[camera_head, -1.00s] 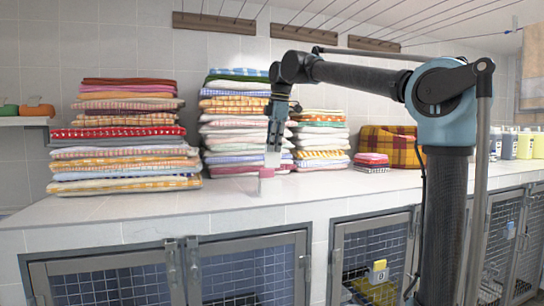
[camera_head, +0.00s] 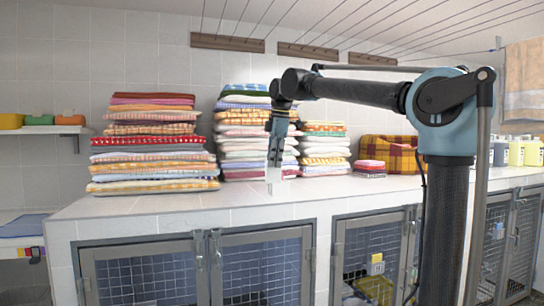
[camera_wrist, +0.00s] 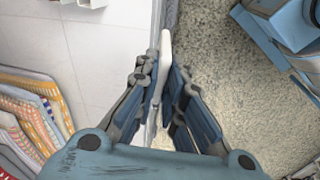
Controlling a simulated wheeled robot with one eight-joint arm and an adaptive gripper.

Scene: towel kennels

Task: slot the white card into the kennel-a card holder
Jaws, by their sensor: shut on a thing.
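My gripper (camera_head: 277,148) hangs over the towel counter, pointing down. It is shut on the white card (camera_head: 273,181), which sticks out below the fingertips, thin and pale. In the wrist view my gripper (camera_wrist: 163,95) has its two fingers around the white card (camera_wrist: 165,45), seen nearly edge-on along the counter's edge. A yellow and white tag (camera_head: 376,264) is on the right-hand kennel front. I cannot tell which kennel is kennel-a or make out its card holder.
Towel stacks (camera_head: 153,150) stand at the back of the tiled counter (camera_head: 140,207). Mesh kennel doors (camera_head: 150,280) fill its front. Bottles (camera_head: 516,152) stand at the right. A wall shelf (camera_head: 45,130) holds coloured items. A low surface with a blue mat (camera_head: 25,225) is at far left.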

